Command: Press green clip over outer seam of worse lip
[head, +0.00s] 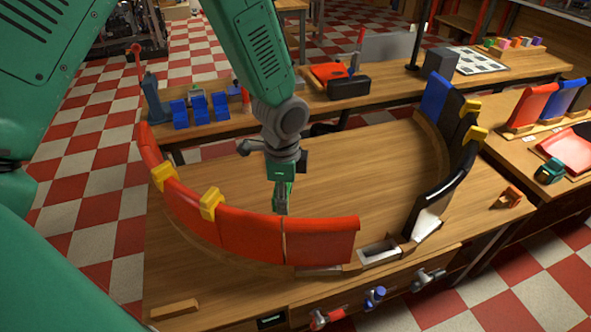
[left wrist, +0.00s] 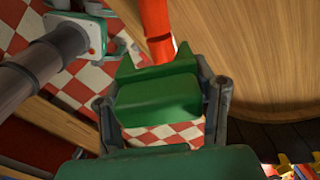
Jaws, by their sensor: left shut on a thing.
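My left gripper (head: 282,200) points down at the red curved lip, close to the seam (head: 285,240) between two red panels. It is shut on the green clip (left wrist: 158,100), which fills the space between its fingers in the left wrist view. In the head view only a little green of the clip shows at the fingertips. In the left wrist view the red lip edge (left wrist: 155,25) meets the far end of the clip; I cannot tell whether they touch. Yellow clips (head: 211,203) sit over other seams of the red lip. My right gripper is not in view.
A black and blue lip (head: 450,125) with yellow clips curves along the right of the wooden bench (head: 370,165). A gap lies between it and the red lip. Blue blocks (head: 200,108) stand at the back left. Coloured panels (head: 530,104) stand on the right table.

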